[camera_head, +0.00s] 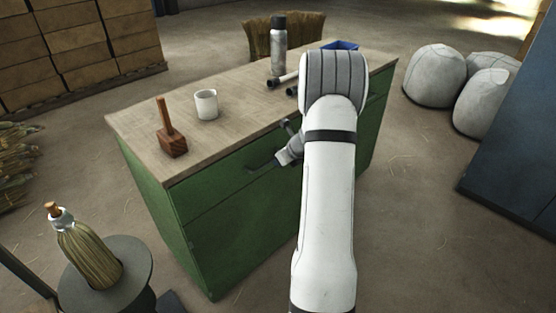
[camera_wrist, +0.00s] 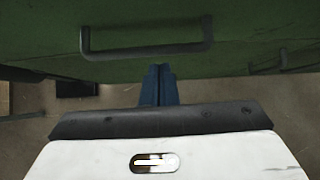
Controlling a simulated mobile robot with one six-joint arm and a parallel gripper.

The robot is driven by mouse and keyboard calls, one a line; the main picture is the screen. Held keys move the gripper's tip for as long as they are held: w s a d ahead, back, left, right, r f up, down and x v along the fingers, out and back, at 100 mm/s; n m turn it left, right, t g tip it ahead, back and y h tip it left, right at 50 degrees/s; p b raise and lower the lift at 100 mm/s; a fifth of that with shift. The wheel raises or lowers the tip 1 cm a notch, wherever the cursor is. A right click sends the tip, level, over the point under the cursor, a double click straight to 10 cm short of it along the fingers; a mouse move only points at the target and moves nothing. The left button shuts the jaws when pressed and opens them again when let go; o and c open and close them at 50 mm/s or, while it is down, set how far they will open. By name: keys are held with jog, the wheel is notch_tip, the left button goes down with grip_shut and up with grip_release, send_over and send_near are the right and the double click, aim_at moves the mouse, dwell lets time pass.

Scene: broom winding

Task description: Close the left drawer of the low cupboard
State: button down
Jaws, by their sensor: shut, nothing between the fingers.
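The low cupboard (camera_head: 215,235) is green with a wooden top. Its left drawer (camera_head: 215,185) has a green front and a dark bar handle (camera_head: 262,164). In the wrist view the same handle (camera_wrist: 145,50) spans the upper middle, on the green drawer front (camera_wrist: 40,35). I cannot tell how far the drawer stands out. My gripper (camera_wrist: 158,68) is shut and empty, its blue fingers just below the handle near the front's lower edge; contact is unclear. In the head view my gripper (camera_head: 284,157) is partly seen, right of the handle. My arm hides the cupboard's right part.
A wooden mallet (camera_head: 171,130), white mug (camera_head: 206,104), grey bottle (camera_head: 278,45) and blue tray (camera_head: 340,45) stand on the top. A second handle (camera_wrist: 284,62) shows at right in the wrist view. A round stand (camera_head: 130,280) with a broom head (camera_head: 90,253) is front left.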

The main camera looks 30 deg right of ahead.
jog(key=s+f+p+v, duration=0.1)
jog(key=v, duration=1.1)
jog(key=s+a+r+n+g+p, duration=0.1)
jog(key=s+a+r+n, duration=0.15)
jog(key=a+n, duration=0.35)
jog(key=s+a+r+n+g+y, duration=0.1)
jog(key=s+a+r+n, duration=0.1)
jog(key=a+r+n, duration=0.35)
jog(key=s+a+r+n+g+p, duration=0.15)
jog(key=a+n, duration=0.25)
jog(key=a, duration=0.4)
jog(key=s+a+r+n+h, duration=0.1)
jog(key=s+a+n, duration=0.3)
jog(key=s+n, duration=0.4)
jog(key=s+a+r+n+g+h+p, duration=0.1)
jog(key=s+a+r+n, duration=0.2)
jog(key=s+a+n, duration=0.2)
jog(key=s+n, duration=0.3)
jog(key=n, duration=0.1)
jog(key=shift+s+a+n+h, duration=0.15)
jog(key=shift+s+n+h, duration=0.1)
jog(key=shift+n+h, duration=0.15)
